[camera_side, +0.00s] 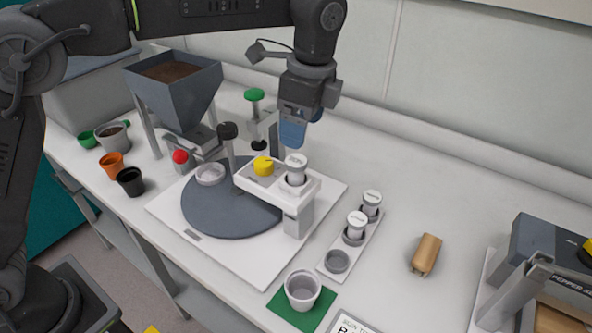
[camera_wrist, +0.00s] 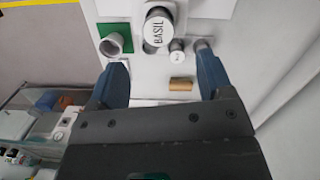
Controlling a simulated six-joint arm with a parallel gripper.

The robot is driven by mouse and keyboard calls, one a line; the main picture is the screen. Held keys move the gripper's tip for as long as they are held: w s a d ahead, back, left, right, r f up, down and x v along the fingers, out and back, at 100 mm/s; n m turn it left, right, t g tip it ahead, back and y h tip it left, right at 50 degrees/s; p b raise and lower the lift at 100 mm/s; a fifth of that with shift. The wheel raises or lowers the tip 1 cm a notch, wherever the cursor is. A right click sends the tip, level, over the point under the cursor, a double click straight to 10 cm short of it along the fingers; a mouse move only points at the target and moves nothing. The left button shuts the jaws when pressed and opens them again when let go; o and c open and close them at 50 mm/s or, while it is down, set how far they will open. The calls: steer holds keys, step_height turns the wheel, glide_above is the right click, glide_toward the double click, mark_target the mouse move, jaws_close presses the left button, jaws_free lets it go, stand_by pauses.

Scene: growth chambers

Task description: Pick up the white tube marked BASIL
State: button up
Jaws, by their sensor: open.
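The white tube marked BASIL (camera_wrist: 158,28) shows its lettered cap in the wrist view, at the top between the lines of my fingers. In the side view a white-capped tube (camera_side: 296,168) stands upright in the white bracket over the turntable; its position matches the BASIL one. My gripper (camera_side: 292,132) hangs just above and slightly behind that cap, pointing down and apart from it. In the wrist view my gripper (camera_wrist: 163,75) has its blue fingers wide apart with nothing between them. The tube's lower part is hidden by the bracket.
Two other white-capped tubes (camera_side: 357,225) stand in a small rack with an empty socket. A yellow knob (camera_side: 263,166) sits beside the tube on the bracket. A cup (camera_side: 302,291) stands on a green mat. A green-topped clamp (camera_side: 254,95) and a hopper (camera_side: 175,85) are left.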

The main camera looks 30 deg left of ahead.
mark_target(297, 161)
steer(key=f, duration=0.6)
steer(key=a+f, duration=0.1)
steer(key=f, duration=0.2)
steer(key=shift+s+f, duration=0.2)
steer(key=shift+f, duration=0.15)
steer(key=shift+c, duration=0.3)
steer(key=c, duration=0.9)
